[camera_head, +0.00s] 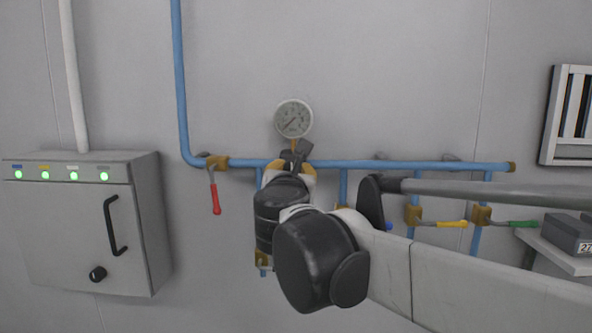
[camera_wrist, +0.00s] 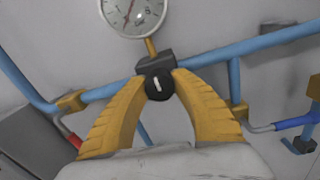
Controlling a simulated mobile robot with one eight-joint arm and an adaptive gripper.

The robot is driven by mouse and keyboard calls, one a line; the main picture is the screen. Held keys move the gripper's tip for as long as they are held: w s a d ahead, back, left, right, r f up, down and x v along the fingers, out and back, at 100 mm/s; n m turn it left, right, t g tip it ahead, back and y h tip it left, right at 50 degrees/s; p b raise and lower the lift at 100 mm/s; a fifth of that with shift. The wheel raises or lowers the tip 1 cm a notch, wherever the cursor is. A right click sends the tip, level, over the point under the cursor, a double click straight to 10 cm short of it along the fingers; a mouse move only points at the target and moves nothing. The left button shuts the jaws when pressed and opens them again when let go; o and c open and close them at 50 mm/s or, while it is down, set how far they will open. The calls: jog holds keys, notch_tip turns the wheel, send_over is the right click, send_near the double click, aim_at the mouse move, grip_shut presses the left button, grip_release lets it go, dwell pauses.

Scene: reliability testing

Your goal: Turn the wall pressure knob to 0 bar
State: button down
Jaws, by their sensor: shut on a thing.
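The pressure knob (camera_wrist: 159,85) is black and round with a white mark, seen in the wrist view on a dark block under the gauge. My gripper (camera_wrist: 160,84) has its two yellow fingers closed around it, one at each side. In the head view my gripper (camera_head: 291,165) is at the blue pipe, and my arm hides the knob there. The round pressure gauge (camera_head: 293,119) stands just above on a short brass stem; it also shows in the wrist view (camera_wrist: 134,12), cut off at the top. Its needle points to the lower left in the head view.
A blue pipe (camera_head: 400,164) runs along the wall with a red valve lever (camera_head: 215,198) on the left and yellow (camera_head: 452,223) and green (camera_head: 523,224) levers on the right. A grey cabinet (camera_head: 65,235) is at the left. A shelf (camera_head: 560,250) is at the right.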

jog(key=c, duration=1)
grip_release()
jog(key=s, duration=1.2)
jog(key=shift+f, duration=0.2)
